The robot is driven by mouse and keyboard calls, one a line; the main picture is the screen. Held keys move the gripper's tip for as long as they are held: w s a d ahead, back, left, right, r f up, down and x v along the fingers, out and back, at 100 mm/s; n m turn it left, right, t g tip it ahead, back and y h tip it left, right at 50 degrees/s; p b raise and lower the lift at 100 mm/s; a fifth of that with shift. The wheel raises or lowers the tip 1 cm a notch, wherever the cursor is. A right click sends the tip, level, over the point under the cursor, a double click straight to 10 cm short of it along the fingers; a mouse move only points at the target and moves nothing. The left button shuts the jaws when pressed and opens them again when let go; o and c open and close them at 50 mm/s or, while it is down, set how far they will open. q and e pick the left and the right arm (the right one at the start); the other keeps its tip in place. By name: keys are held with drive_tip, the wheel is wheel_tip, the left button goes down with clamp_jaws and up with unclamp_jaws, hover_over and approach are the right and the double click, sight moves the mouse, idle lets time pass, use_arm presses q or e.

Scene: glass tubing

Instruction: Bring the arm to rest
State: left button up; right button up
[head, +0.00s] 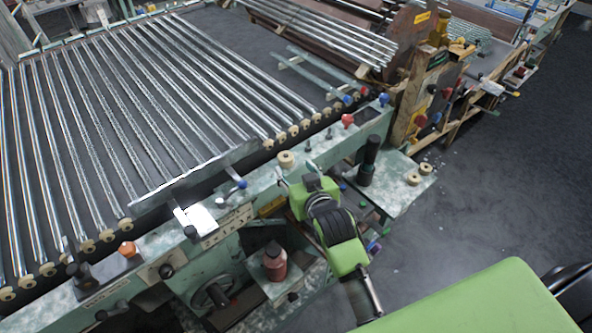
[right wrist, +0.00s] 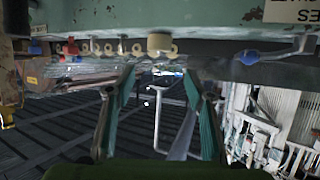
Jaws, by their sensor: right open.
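My right arm reaches up from the lower right in the head view. Its green and black wrist leads to my right gripper (head: 312,190), close to the front rail (head: 230,212) of the tubing machine. In the right wrist view the two teal fingers of my right gripper (right wrist: 160,78) stand wide apart with nothing held between them. The rail also crosses the top of that view (right wrist: 200,14). I cannot tell whether the gripper touches it. My left gripper is not in view.
Long glass tubes (head: 130,110) lie in rows on the machine bed. A cream spool (head: 286,158) and a black handle (head: 368,160) stand near my gripper. A red-brown bottle (head: 274,262) sits on a lower shelf. Dark floor (head: 500,190) is open at right.

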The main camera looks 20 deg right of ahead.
idle(0.3)
drive_tip(key=s+f+n+g, duration=0.1)
drive_tip(key=s+f+g, duration=0.2)
drive_tip(key=s, duration=0.7)
drive_tip(key=s+d+f+n+g, duration=0.1)
drive_tip(key=s+f+g, duration=0.25)
drive_tip(key=s, duration=0.65)
drive_tip(key=s+f+g, duration=0.2)
drive_tip(key=s+g, duration=0.2)
drive_tip(key=s, duration=0.7)
wheel_tip(320, 180, down, 29)
drive_tip(key=s+b, duration=0.2)
drive_tip(key=s+d+f+g+b, duration=0.2)
drive_tip(key=s+d+f, duration=0.1)
drive_tip(key=s+f, duration=1.3)
wheel_tip(320, 180, down, 2)
drive_tip(key=shift+s+n, duration=0.3)
drive_tip(key=shift+n, duration=0.1)
